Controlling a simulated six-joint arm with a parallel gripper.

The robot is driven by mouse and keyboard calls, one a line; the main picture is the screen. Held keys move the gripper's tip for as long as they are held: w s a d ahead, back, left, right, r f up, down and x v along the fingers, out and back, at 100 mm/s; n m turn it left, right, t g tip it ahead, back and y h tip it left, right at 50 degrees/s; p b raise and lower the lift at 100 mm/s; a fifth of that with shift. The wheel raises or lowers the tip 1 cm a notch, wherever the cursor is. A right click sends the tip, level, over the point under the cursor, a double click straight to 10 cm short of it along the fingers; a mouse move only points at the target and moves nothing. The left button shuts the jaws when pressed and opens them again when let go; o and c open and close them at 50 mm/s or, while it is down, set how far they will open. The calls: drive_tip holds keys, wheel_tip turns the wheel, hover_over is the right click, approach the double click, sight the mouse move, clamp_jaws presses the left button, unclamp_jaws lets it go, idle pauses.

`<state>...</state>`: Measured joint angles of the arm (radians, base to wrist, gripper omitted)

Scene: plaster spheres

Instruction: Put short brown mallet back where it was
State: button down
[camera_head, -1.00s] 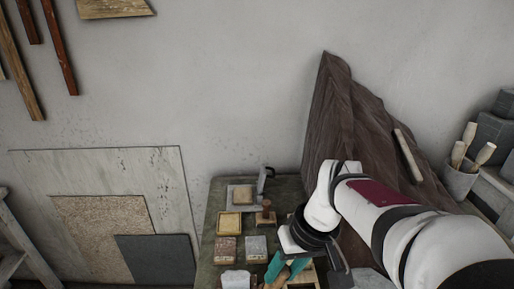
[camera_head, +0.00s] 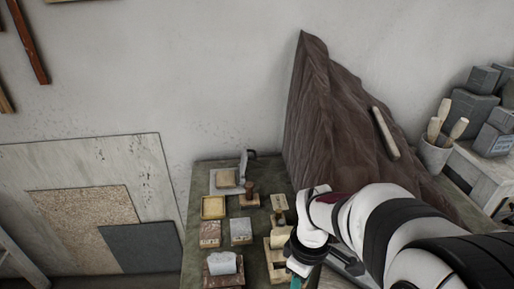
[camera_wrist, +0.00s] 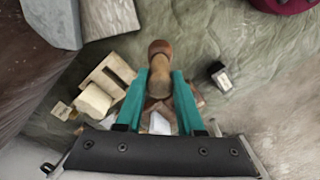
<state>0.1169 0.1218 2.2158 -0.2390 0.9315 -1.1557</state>
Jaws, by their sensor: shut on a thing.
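The short brown mallet (camera_wrist: 159,72) is between the teal fingers of my gripper (camera_wrist: 160,82) in the wrist view, with its rounded brown end pointing away from the palm. My gripper is shut on it, above the worktable. In the head view my gripper (camera_head: 296,282) shows only as a bit of teal at the bottom edge, and the held mallet cannot be made out for sure. A small brown knobbed tool (camera_head: 250,189) stands on a wooden block on the table. My wrist covers the table's right side.
The worktable (camera_head: 195,183) holds several small blocks and trays, among them a yellow tray (camera_head: 213,207) and a pale rounded piece (camera_head: 222,263). A pot of tools (camera_head: 436,155) stands further right.

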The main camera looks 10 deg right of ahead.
drive_tip(key=shift+a+f, duration=0.1)
drive_tip(key=shift+f, duration=1.85)
drive_tip(key=c, duration=0.5)
unclamp_jaws()
drive_tip(key=shift+f, duration=0.1)
